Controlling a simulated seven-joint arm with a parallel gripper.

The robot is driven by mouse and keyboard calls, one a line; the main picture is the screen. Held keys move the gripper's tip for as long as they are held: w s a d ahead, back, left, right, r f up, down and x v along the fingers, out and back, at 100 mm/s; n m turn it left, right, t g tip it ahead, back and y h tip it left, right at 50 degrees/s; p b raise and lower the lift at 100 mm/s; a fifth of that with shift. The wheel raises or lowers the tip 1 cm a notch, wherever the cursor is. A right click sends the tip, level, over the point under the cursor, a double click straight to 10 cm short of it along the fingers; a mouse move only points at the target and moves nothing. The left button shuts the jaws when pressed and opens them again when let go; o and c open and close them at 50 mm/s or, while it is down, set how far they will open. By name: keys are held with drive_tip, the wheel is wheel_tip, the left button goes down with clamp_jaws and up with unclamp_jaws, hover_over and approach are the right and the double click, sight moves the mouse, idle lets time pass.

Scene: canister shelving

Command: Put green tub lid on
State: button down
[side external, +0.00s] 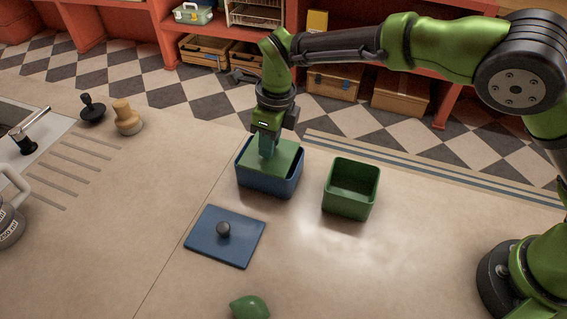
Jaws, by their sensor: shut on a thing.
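The green tub (352,200) stands open and empty-looking on the counter, right of the blue tub (268,184). My gripper (266,150) points down over the blue tub and is shut on the green lid (287,158). Its fingers hide the part they grip. The green lid is roughly level and covers much of the blue tub's opening in this view. I cannot tell whether it rests on the tub, sits partly inside it or hangs just above. The blue lid (243,246), with a dark round knob, lies flat on the counter in front.
A green fruit-like object (249,308) lies at the front edge of the picture. A sink tap (28,131), a dark stopper-like object (92,109) and a wooden-handled object (127,117) are at left. The counter (420,255) right of the green tub is clear.

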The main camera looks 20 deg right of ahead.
sight(278, 154)
drive_tip(key=shift+r, duration=1.95)
drive_tip(key=shift+w+r, duration=0.1)
drive_tip(key=shift+r, duration=0.1)
drive_tip(key=s+d+r, duration=0.2)
drive_tip(key=s+d, duration=1)
drive_tip(key=s, duration=0.1)
drive_tip(key=shift+d+r, duration=0.3)
drive_tip(key=shift+d, duration=0.1)
wheel_tip(278, 154, down, 6)
drive_tip(key=shift+f, duration=0.25)
